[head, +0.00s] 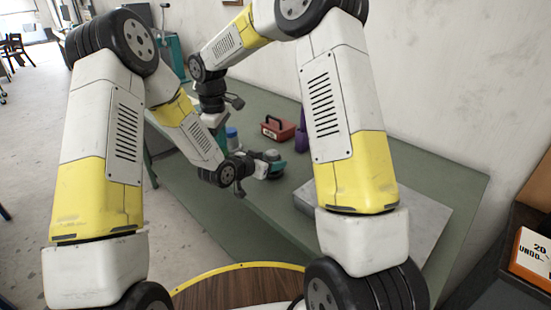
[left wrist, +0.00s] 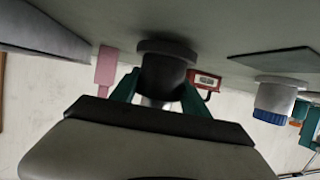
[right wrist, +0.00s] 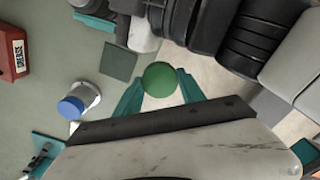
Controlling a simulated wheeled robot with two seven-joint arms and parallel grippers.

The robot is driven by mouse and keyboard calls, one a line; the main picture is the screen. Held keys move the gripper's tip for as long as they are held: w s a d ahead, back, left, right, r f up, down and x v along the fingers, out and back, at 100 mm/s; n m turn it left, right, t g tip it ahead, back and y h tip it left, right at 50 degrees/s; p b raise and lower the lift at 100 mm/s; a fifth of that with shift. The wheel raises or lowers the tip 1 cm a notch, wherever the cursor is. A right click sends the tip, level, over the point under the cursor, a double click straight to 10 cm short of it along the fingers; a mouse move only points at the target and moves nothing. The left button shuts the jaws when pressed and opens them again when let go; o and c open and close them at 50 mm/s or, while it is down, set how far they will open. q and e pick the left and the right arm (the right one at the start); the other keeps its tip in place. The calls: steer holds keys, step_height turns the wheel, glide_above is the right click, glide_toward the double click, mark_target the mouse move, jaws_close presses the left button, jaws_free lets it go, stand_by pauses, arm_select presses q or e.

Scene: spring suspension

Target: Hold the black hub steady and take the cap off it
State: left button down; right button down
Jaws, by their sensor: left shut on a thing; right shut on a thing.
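The black hub (left wrist: 163,72) stands with its flange on the table, between the teal fingers of my left gripper (left wrist: 158,92), which is shut on it. In the head view the dark hub (head: 271,156) shows small at the left gripper's tip (head: 268,168). My right gripper (right wrist: 160,90) is shut on a round green cap (right wrist: 159,78). The cap is apart from the hub and over a different part of the scene. In the head view my right gripper (head: 215,122) is up and to the left of the hub, and the cap is not clear there.
A red grease box (head: 278,129) and a purple item (head: 301,137) stand near the wall. A grey cylinder with a blue top (right wrist: 72,106) stands on the table near a dark green square mat (right wrist: 119,62). A grey plate (head: 428,218) lies at the table's right.

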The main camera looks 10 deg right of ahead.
arm_select(q)
steer(key=shift+a+f, duration=0.1)
steer(key=shift+f, duration=0.2)
steer(key=shift+w+f, duration=0.1)
steer(key=c, duration=0.6)
jaws_free()
steer(key=shift+f, duration=0.1)
steer(key=shift+o, duration=0.2)
